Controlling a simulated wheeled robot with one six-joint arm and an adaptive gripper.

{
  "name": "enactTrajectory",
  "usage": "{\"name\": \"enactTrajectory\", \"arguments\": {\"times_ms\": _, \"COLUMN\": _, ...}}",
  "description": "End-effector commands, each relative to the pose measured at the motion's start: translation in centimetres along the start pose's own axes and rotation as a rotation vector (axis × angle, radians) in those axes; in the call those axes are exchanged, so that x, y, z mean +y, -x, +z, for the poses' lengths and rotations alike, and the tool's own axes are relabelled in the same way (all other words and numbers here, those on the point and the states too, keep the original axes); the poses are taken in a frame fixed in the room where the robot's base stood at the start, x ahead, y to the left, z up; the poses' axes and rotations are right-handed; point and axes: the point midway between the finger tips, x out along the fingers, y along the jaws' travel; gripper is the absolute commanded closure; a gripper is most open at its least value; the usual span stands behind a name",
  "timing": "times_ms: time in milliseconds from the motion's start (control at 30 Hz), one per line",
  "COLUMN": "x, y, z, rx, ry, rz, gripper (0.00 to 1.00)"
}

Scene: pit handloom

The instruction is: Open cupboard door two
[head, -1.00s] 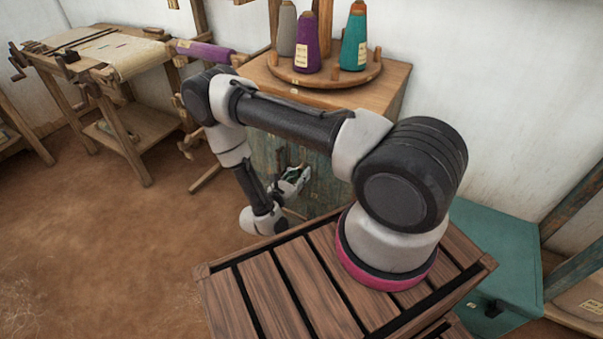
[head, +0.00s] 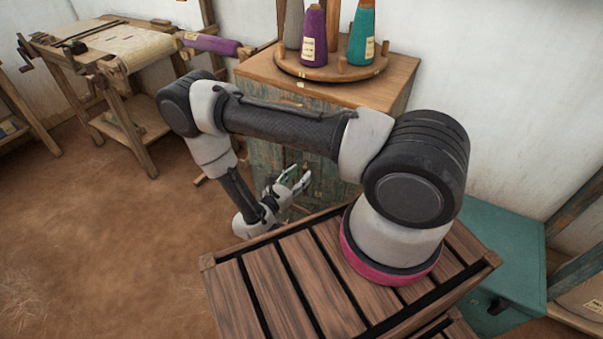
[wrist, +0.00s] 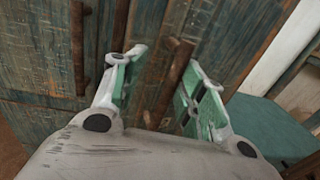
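The cupboard (head: 262,160) has a worn blue-green front below a wooden top and stands behind my arm in the head view. Its doors show close up in the wrist view, with one upright wooden bar handle (wrist: 79,48) at the left and another wooden handle (wrist: 176,78) nearer the middle. Door numbers cannot be read. My gripper (wrist: 163,75) is open, its green-padded fingers pointing at the door front. The middle handle appears between the fingers, closer to the right one; contact is not clear. In the head view my gripper (head: 293,180) is in front of the cupboard, low down.
A round wooden stand (head: 330,67) with purple, teal and grey yarn cones is on the cupboard top. A teal chest (head: 510,245) stands at the right by the wall. A loom (head: 125,60) is at the back left. Brown floor (head: 110,240) is open at the left.

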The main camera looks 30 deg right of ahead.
Motion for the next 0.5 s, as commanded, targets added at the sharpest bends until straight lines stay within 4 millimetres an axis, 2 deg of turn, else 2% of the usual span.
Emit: {"name": "enactTrajectory", "arguments": {"times_ms": 500, "x": -0.2, "y": 3.7, "z": -0.1, "rx": 0.001, "ry": 0.000, "rz": 0.002, "gripper": 0.66}}
